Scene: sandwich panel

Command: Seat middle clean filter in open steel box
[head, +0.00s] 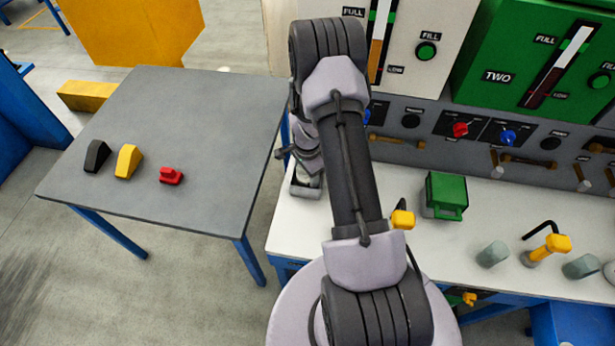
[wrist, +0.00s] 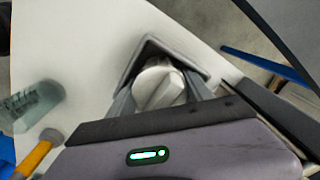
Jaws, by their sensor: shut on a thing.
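My gripper (wrist: 160,98) is shut on a pale grey round filter (wrist: 158,84) with a raised ridge across its top. In the wrist view the filter sits between the two fingers, within the outline of the open steel box (wrist: 203,66). The box's dark rim shows behind and beside it. I cannot tell how deep the filter is or whether it touches the box floor. In the head view the steel box (head: 305,190) stands at the bench's left end, with my gripper (head: 301,168) over it. The filter is hidden there by my arm.
The grey table (head: 200,110) at left holds black, yellow and red pieces. A gap separates table and bench.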

